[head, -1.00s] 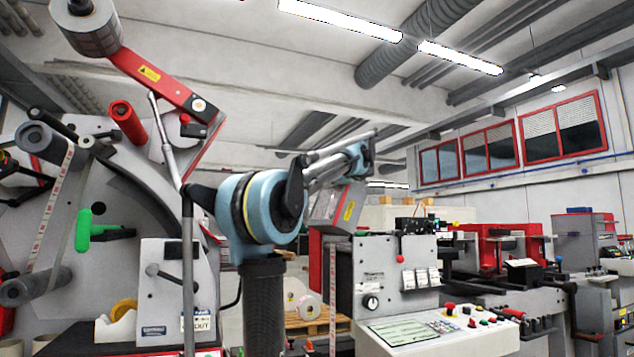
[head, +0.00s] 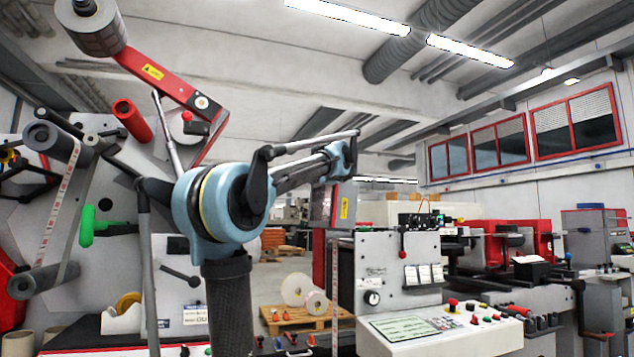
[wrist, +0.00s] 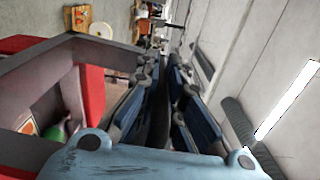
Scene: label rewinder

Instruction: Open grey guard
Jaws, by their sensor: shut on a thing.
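The grey guard (head: 322,206), a box-like cover with a yellow warning label, stands nearly upright beside the red-edged machine panel in the head view. My gripper (head: 346,158) is at its upper edge, at the end of my outstretched blue arm. In the wrist view my gripper (wrist: 163,95) has its dark blue fingers closed about a thin dark bar, which seems to belong to the guard. The exact contact is too small to tell in the head view. A grey frame (wrist: 95,50) with red parts runs left of the fingers in the wrist view; it may be the guard's frame.
A control panel (head: 440,325) with buttons and a screen juts out at the lower right. A red roller arm (head: 160,75) and the rewinder's grey plate are at the left. A pallet (head: 305,320) with white rolls lies on the floor behind my arm.

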